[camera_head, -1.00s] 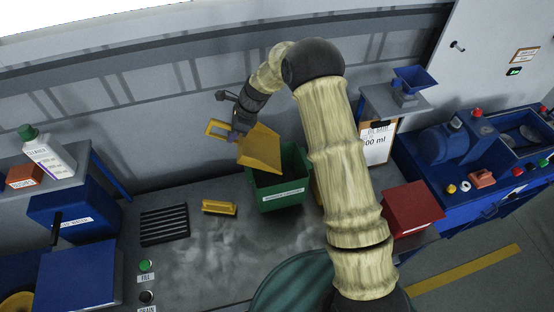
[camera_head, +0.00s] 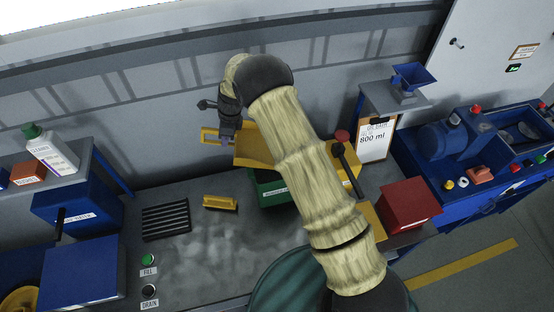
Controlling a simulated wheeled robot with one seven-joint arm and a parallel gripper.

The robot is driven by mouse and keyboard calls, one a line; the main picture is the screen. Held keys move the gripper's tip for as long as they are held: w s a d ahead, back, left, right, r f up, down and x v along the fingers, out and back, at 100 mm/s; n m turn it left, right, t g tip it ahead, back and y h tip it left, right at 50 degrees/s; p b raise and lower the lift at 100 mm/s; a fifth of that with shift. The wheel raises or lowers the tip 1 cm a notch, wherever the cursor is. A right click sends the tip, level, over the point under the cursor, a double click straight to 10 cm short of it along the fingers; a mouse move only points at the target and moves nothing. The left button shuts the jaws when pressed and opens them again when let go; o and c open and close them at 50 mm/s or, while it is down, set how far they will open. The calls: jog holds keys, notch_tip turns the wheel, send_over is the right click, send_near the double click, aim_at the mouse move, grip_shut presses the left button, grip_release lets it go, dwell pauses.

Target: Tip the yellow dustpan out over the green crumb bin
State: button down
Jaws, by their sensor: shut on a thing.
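The yellow dustpan (camera_head: 256,148) is up in the air at the back of the bench, its pan partly hidden behind my arm. My gripper (camera_head: 227,139) is shut on it near its handle, which sticks out to the left. The green crumb bin (camera_head: 270,190) stands on the bench below the pan. The pan and my arm cover most of the bin's opening. The pan looks nearly level, and I cannot see whether crumbs lie in it.
A yellow brush (camera_head: 220,203) and a black slotted grate (camera_head: 166,221) lie left of the bin. A yellow box with a black lever (camera_head: 346,162) and a red box (camera_head: 410,204) stand to the right. A shelf with a white bottle (camera_head: 52,150) is at left.

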jog(key=f+h, duration=0.1)
jog(key=a+f+h, duration=0.1)
jog(key=f, duration=0.1)
jog(key=a+f+h+b, duration=0.1)
jog(key=f, duration=0.1)
dwell(0.3)
jog(key=shift+d, duration=0.1)
jog(key=shift+r+p, duration=0.5)
jog(key=shift+r, duration=2.5)
jog(key=shift+d, duration=0.1)
